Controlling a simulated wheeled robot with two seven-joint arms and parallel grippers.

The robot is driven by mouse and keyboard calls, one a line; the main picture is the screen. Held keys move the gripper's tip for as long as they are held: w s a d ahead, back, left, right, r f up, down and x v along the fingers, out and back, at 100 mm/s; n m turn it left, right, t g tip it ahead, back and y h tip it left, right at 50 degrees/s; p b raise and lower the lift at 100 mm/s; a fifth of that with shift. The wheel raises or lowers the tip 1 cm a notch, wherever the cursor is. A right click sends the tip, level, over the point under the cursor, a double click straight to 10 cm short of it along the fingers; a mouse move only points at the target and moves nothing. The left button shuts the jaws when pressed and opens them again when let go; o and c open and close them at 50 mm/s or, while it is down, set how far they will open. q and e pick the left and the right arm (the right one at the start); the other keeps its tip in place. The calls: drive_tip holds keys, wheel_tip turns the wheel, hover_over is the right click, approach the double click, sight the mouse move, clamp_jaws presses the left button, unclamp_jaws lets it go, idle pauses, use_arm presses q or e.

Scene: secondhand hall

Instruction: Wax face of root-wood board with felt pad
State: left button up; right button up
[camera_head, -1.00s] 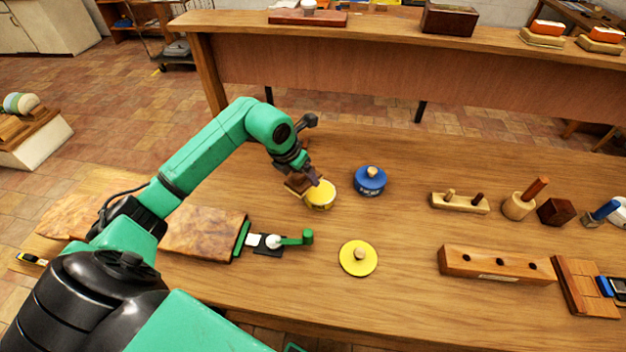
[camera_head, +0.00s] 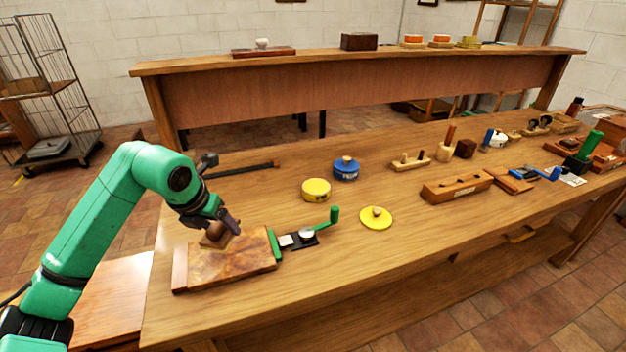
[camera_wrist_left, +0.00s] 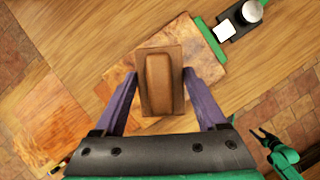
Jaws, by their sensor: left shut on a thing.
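The root-wood board (camera_head: 240,264) lies flat at the bench's near left, its burl face up. It also shows under the pad in the left wrist view (camera_wrist_left: 206,88). My left gripper (camera_head: 228,226) is shut on the felt pad (camera_head: 213,237), a brown block with a raised grip, seen from above in the left wrist view (camera_wrist_left: 159,82). The pad is over the board's far left part; its felt underside is hidden and I cannot tell whether it touches. The open yellow wax tin (camera_head: 316,191) stands behind. My right gripper (camera_wrist_left: 263,138) appears small and open in the left wrist view.
A green-handled clamp (camera_head: 328,220) sits at the board's right end. A yellow lid (camera_head: 376,219) lies to its right, and a blue tin (camera_head: 346,171) stands behind. A dark bar (camera_head: 242,169) lies at the back left. Wooden blocks and tools fill the right side.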

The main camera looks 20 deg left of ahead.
use_arm(q)
drive_tip(key=shift+w+d+f, duration=0.15)
drive_tip(key=shift+w+d, duration=0.1)
drive_tip(key=shift+w, duration=0.35)
drive_tip(key=shift+w+d, duration=0.2)
drive_tip(key=shift+w, duration=0.1)
drive_tip(key=shift+w+d, duration=0.25)
hover_over(266, 232)
drive_tip(key=s, duration=0.2)
drive_tip(key=shift+w+d+f, duration=0.1)
drive_tip(key=shift+w+f, duration=0.05)
drive_tip(key=shift+f, duration=0.2)
use_arm(e)
drive_tip(key=shift+w+d+r, duration=0.1)
drive_tip(key=shift+w+d, duration=0.1)
drive_tip(key=shift+w, duration=0.35)
drive_tip(key=shift+w+d, duration=0.15)
drive_tip(key=shift+w, duration=0.35)
use_arm(q)
drive_tip(key=shift+f, duration=1.9)
drive_tip(key=shift+f, duration=0.7)
